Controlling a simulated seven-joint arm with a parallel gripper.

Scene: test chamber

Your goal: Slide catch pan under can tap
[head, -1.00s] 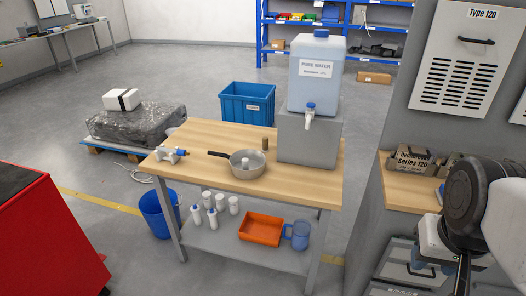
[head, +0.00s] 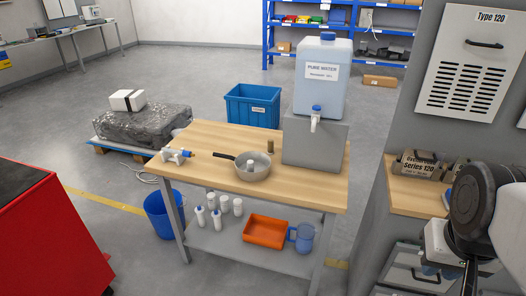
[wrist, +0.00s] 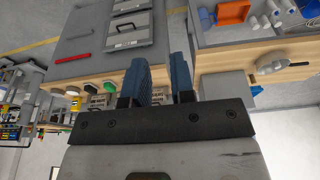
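A metal pan (head: 253,171) with a dark handle pointing left sits on the wooden workbench (head: 220,145); a small pale object stands inside it. A large bluish water can (head: 323,90) labelled "PURE WATER" stands on a grey block (head: 316,143). Its white tap (head: 315,123) with a blue top overhangs the block's front, right of and above the pan. The pan is not under the tap. My gripper (wrist: 163,78) shows two blue fingers apart with nothing between them in the upside-down wrist view. It is away from the pan, at the right in the head view.
The lower shelf holds an orange tray (head: 266,231), a blue jug (head: 302,238) and several white bottles. A grey cabinet stands right of the bench.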

